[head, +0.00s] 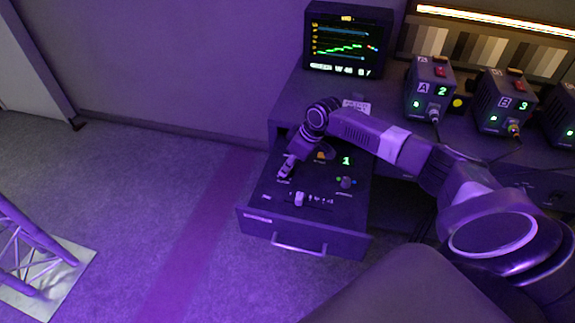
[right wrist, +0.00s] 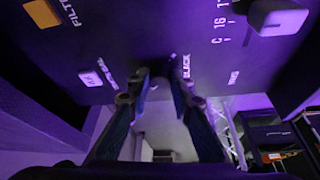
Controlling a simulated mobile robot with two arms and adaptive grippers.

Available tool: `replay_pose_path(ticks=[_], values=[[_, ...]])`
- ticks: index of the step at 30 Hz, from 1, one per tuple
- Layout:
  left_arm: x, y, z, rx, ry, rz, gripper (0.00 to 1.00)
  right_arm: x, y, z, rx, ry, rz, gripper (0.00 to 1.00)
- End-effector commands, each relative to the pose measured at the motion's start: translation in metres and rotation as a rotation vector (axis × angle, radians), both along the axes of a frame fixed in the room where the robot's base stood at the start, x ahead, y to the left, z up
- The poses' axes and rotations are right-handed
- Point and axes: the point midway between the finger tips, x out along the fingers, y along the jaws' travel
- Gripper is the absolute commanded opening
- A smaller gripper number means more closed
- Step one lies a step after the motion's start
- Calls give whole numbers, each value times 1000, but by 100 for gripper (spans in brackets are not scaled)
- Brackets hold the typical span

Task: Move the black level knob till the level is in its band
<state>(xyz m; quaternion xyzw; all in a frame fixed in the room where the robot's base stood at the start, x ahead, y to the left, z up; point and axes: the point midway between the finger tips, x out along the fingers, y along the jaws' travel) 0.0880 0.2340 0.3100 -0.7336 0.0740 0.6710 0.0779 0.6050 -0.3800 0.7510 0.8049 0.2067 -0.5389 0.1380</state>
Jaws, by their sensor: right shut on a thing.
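My right gripper (head: 286,170) reaches down onto the control panel in the pulled-out drawer (head: 257,217), at the panel's left side. In the right wrist view, its two fingers (right wrist: 158,85) are closed in beside the printed word BLACK (right wrist: 186,66). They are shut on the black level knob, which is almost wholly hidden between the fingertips. The monitor (head: 348,41) at the back shows blue lines, a rising green stepped trace and a short orange-red part at its right; the text is too small to read surely. My left gripper is not in view.
The panel also has an orange button (head: 321,155), a round knob (head: 346,182) and a pale slider cap (head: 299,198). Boxes marked A (head: 430,90) and B (head: 502,103) stand on the desk at right. The floor left of the drawer is open up to a truss foot (head: 45,280).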

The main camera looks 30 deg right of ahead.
Motion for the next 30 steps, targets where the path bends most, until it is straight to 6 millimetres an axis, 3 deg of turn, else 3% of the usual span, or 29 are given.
replay_pose_path(ticks=[10, 23, 24, 28, 30], values=[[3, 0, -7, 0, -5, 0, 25, 1, -2, -2, 1, 0, 231, 0], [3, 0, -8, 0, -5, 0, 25, 1, -1, 0, 0, -1, 271, 0], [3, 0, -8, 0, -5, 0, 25, 1, -1, 0, 1, -1, 270, 24], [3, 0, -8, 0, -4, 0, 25, 1, -1, 0, 1, -1, 270, 38], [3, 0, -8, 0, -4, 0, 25, 1, -1, 0, 1, -1, 270, 38]])
